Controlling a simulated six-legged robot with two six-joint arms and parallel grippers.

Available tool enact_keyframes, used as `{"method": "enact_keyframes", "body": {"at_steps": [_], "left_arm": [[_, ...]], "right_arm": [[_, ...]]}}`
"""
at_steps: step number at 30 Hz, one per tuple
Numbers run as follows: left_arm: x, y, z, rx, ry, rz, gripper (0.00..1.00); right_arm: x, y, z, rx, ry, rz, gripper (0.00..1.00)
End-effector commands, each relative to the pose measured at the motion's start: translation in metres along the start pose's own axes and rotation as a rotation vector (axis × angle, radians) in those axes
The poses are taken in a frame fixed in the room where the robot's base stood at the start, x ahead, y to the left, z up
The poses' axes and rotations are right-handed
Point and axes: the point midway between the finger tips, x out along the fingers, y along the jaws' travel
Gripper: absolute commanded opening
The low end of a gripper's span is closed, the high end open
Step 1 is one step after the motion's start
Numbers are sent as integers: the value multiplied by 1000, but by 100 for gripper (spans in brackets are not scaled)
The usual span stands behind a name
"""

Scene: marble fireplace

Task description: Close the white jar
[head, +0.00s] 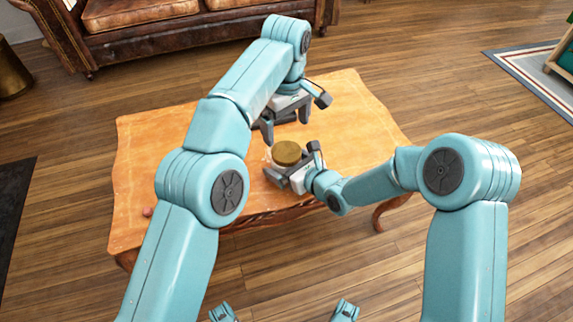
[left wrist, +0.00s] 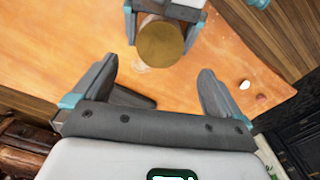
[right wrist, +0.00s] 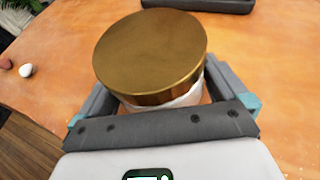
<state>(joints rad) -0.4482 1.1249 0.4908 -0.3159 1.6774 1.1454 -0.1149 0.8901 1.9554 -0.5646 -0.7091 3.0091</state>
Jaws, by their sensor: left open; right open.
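The white jar (right wrist: 178,103) shows as a pale strip under a round gold lid (right wrist: 150,52) in the right wrist view. The lid (head: 286,152) covers the jar's top; I cannot tell whether it is fully seated. My right gripper (head: 291,164) is open, with its fingers on either side of the jar below the lid. I cannot tell whether they touch it. My left gripper (left wrist: 158,82) is open and empty, apart from the lid (left wrist: 160,44) and on its far side in the head view. Most of the jar's body is hidden by the lid and right gripper.
The jar is over an orange wooden table (head: 150,165). A dark flat tray (right wrist: 205,4) lies beyond the jar. A white egg-like object (right wrist: 26,70) and a reddish one (right wrist: 6,63) lie near the table's edge. The table's left part is mostly clear. A brown sofa (head: 140,20) stands behind.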

Motion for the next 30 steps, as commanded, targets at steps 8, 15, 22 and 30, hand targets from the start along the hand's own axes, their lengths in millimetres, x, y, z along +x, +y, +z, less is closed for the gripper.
{"method": "enact_keyframes", "body": {"at_steps": [8,15,22,30], "left_arm": [[0,0,0,0,0,0,100],[0,0,0,0,0,0,100],[2,0,0,0,0,0,100],[32,-1,0,-1,-1,-2,100]], "right_arm": [[1,0,0,1,0,0,100],[1,0,0,0,0,0,25],[1,0,0,0,0,0,1],[1,0,0,0,0,0,1]]}}
